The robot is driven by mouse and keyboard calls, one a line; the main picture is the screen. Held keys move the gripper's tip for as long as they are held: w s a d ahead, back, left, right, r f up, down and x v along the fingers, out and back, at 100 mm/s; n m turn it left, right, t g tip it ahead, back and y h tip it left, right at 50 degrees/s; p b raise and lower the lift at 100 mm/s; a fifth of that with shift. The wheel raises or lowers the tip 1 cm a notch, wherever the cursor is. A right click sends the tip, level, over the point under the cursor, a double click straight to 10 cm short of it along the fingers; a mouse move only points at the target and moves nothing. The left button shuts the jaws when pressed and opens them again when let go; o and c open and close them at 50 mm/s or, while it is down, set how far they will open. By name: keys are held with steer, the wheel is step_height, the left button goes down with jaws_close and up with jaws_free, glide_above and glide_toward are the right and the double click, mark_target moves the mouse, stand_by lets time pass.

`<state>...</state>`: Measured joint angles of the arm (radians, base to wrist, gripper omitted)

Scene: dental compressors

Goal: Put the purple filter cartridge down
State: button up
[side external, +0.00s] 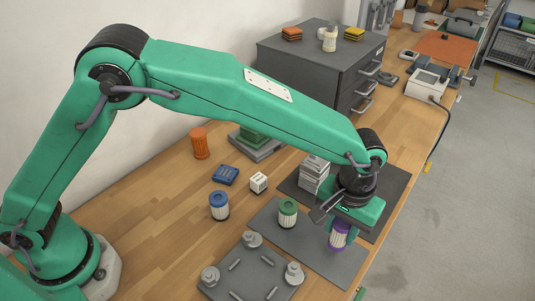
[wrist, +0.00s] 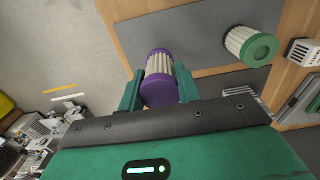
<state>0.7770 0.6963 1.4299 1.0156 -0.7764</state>
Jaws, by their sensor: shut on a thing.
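The purple filter cartridge (side external: 339,236) has purple ends and a pale pleated body. My gripper (side external: 341,224) is shut on it, pointing down over the right part of the grey mat (side external: 305,250). In the wrist view the cartridge (wrist: 160,85) sits between the two green fingers of my gripper (wrist: 160,88), its purple end facing the camera. I cannot tell whether its lower end touches the mat. My gripper hides part of its top in the side view.
A green-topped filter cartridge (side external: 287,212) stands on the same mat, left of mine. A blue-topped one (side external: 219,205) stands on the wood. A grey plate with metal fittings (side external: 248,277) lies in front. The bench edge is close at right.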

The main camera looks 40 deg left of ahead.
mark_target(338, 239)
steer(key=shift+f, duration=2)
steer(key=shift+f, duration=0.15)
steer(key=o, duration=1)
step_height(338, 239, up, 12)
steer(key=shift+r, duration=0.15)
steer(key=shift+a, duration=0.1)
